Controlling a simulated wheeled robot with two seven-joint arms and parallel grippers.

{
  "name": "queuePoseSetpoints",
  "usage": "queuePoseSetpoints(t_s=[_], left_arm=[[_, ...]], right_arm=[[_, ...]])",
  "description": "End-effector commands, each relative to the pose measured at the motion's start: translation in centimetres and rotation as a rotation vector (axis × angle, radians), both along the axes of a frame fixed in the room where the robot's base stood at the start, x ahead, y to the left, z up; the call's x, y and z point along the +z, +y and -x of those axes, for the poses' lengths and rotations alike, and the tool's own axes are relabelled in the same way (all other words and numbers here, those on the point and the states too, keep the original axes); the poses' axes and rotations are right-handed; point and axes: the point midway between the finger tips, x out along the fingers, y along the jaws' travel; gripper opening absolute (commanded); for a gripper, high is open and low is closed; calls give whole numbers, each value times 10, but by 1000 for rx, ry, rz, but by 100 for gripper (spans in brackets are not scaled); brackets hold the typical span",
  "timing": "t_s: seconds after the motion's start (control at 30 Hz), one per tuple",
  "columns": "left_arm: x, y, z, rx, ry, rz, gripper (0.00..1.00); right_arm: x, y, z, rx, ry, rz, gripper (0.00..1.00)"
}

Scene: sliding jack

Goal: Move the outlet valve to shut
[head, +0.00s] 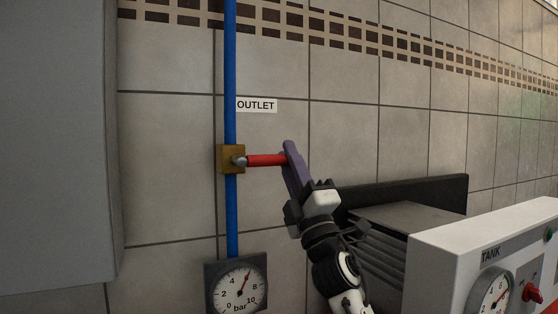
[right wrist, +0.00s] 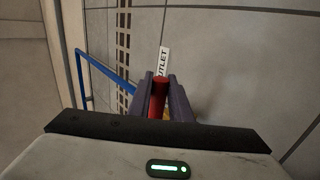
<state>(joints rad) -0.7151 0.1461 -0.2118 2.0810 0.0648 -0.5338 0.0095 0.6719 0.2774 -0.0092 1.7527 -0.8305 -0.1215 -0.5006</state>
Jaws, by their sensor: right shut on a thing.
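The outlet valve has a brass body (head: 231,158) on a vertical blue pipe (head: 230,70), under a label reading OUTLET (head: 256,105). Its red handle (head: 266,160) points right, about level, across the pipe. My right gripper (head: 289,158) is shut on the outer end of the handle, coming from the lower right. In the right wrist view the red handle (right wrist: 159,97) lies between the two purple fingers (right wrist: 158,104), and the label (right wrist: 162,62) shows just beyond. My left gripper is not in view.
A pressure gauge (head: 237,286) marked bar sits on the pipe below the valve. A white panel (head: 440,250) marked TANK, with a gauge and red knob, stands at lower right. A grey cabinet (head: 55,140) fills the left side. The tiled wall right of the valve is clear.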

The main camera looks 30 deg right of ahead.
Motion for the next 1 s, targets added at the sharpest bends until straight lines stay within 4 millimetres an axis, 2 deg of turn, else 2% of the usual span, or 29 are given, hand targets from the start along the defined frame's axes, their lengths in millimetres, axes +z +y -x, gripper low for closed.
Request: queuePoseSetpoints(t_s=[0.27,0.3,0.4,0.73,0.87,1.0], left_arm=[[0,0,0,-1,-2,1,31],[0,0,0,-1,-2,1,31],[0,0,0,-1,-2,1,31],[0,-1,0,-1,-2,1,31],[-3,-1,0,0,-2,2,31],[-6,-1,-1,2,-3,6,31]], right_arm=[[-4,1,-2,6,5,-8,0],[-4,2,-2,7,6,-7,23],[-4,2,-2,6,6,-7,37],[-5,1,1,3,4,-3,37],[-18,2,11,4,6,-4,37],[-38,4,31,4,7,-4,37]])
